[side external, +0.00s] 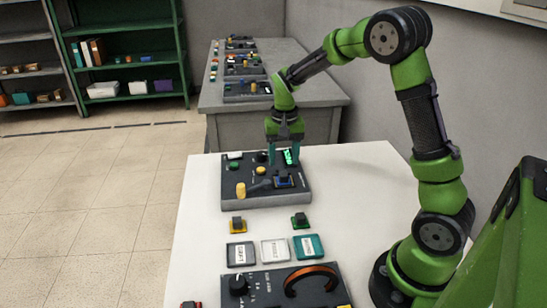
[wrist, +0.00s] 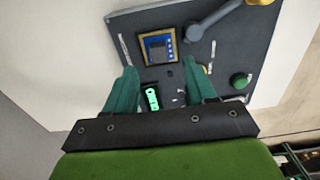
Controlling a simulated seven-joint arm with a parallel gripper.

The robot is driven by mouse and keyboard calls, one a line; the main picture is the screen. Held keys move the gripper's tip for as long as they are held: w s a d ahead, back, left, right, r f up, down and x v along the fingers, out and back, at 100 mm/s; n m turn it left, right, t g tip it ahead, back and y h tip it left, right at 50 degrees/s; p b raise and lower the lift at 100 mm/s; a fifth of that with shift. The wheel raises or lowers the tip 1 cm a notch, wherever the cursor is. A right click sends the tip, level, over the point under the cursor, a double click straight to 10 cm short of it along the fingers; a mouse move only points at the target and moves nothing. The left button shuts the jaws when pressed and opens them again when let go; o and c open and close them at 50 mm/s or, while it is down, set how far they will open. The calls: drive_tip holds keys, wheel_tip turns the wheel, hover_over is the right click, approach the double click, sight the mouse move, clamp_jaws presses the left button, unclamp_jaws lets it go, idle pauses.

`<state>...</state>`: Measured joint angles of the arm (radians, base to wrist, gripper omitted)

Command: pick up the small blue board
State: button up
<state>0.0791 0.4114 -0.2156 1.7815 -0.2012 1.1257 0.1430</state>
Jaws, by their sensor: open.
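The small blue board (side external: 283,182), with a dark block on it, sits at the front right part of the dark grey panel (side external: 235,199) on the white table. In the wrist view the blue board (wrist: 160,46) shows inside a thin yellowish frame, just beyond the gap between my fingertips. My gripper (side external: 284,160) is above the back part of the panel, near the lit green display. Its teal fingers are apart with nothing between them, as the wrist view (wrist: 160,68) also shows. I cannot tell the exact height of the fingertips above the panel.
The panel carries a grey lever with a yellow knob (side external: 241,189) left of the board. A yellow board (side external: 238,225), a green board (side external: 300,220) and three label plates lie in front. Table left of the panel is bare.

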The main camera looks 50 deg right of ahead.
sight(284, 174)
drive_tip(key=shift+d+f, duration=0.1)
drive_tip(key=shift+f, duration=2.55)
clamp_jaws()
